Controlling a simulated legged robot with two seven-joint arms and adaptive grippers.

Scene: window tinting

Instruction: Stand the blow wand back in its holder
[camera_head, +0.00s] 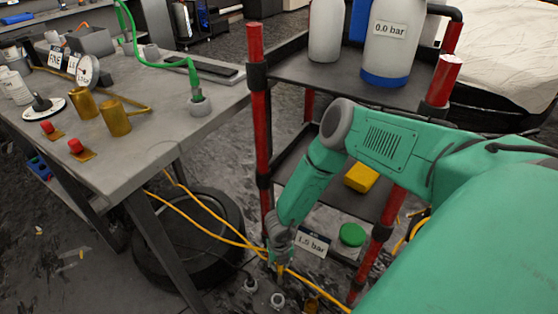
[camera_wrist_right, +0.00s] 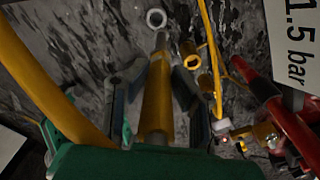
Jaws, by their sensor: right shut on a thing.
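My right gripper (camera_head: 279,266) reaches down low beside the cart, and its two fingers also show in the right wrist view (camera_wrist_right: 155,85). It is shut on the blow wand (camera_wrist_right: 157,100), a yellow cylinder with a thin grey tip pointing away from the gripper. In the head view the wand is mostly hidden by the gripper. A pale ring (camera_wrist_right: 156,18), which may be the holder, lies just beyond the tip. I cannot tell whether they touch. Pale rings also show near the floor in the head view (camera_head: 277,300). My left gripper is not in view.
A red-post cart (camera_head: 258,130) stands close to my right arm, with a "1.5 bar" label (camera_head: 312,241) near the gripper. Yellow hoses (camera_head: 205,225) run under the workbench (camera_head: 150,150) toward the gripper.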

